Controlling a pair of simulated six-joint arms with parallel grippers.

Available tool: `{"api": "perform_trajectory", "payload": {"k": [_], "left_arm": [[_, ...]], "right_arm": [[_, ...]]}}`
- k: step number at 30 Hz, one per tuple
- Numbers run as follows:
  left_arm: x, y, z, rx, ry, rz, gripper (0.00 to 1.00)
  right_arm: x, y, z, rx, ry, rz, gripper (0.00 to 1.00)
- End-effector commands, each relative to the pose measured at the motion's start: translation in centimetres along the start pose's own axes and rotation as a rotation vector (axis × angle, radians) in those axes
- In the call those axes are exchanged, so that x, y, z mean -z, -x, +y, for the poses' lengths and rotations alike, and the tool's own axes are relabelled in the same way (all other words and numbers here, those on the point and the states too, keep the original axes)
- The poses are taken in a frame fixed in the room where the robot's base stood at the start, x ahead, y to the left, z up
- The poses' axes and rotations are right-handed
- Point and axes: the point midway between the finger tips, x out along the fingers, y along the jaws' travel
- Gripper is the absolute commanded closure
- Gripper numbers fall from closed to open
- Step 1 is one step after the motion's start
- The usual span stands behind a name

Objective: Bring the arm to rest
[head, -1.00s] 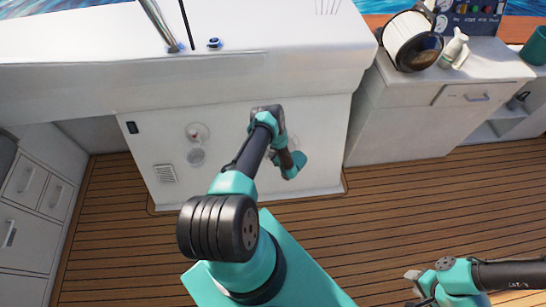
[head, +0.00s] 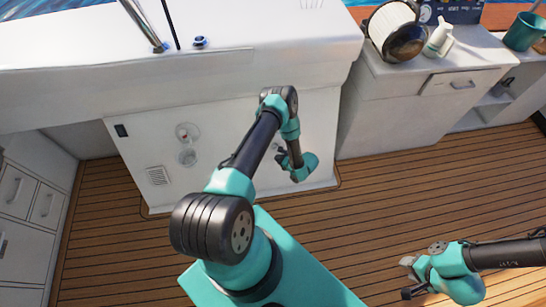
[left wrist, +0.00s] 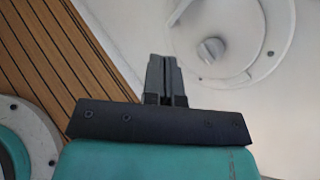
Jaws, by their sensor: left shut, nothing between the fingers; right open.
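My left arm reaches forward from the bottom centre in the head view and bends down at its elbow in front of the white hatch panel (head: 225,180). My left gripper (head: 279,152) is shut and empty, close to the panel's right part. In the left wrist view its closed fingers (left wrist: 164,64) show against a round white fitting (left wrist: 232,40) with a knob, with nothing between them. I cannot tell the gap to the panel. My right gripper (head: 405,278) is open and empty above the wooden deck at lower right.
The panel carries round fittings (head: 186,157) and a vent (head: 157,176). A white counter (head: 180,80) overhangs above it. At right a cabinet (head: 395,120) bears a filter (head: 395,28) and a spray bottle (head: 438,40). Drawers (head: 30,200) stand left. The deck (head: 370,200) is clear.

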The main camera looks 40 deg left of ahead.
Motion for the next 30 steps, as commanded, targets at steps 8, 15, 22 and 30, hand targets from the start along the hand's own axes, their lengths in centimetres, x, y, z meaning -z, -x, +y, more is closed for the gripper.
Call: {"api": "perform_trajectory", "payload": {"k": [8,15,22,30], "left_arm": [[-0.1,1.3,0.3,0.0,0.0,-0.001,1.0],[-0.1,1.3,0.3,0.0,0.0,-0.001,1.0],[-0.2,1.4,0.4,-0.014,0.0,0.01,1.0],[-0.7,3.9,4.2,-0.241,0.018,0.188,1.0]], "right_arm": [[0.0,0.0,0.0,0.0,0.0,0.0,0.57],[0.0,0.0,0.0,0.0,0.0,0.0,0.57],[0.0,0.0,0.0,0.0,0.0,0.0,0.57],[0.0,0.0,0.0,0.0,0.0,0.0,0.57]]}}
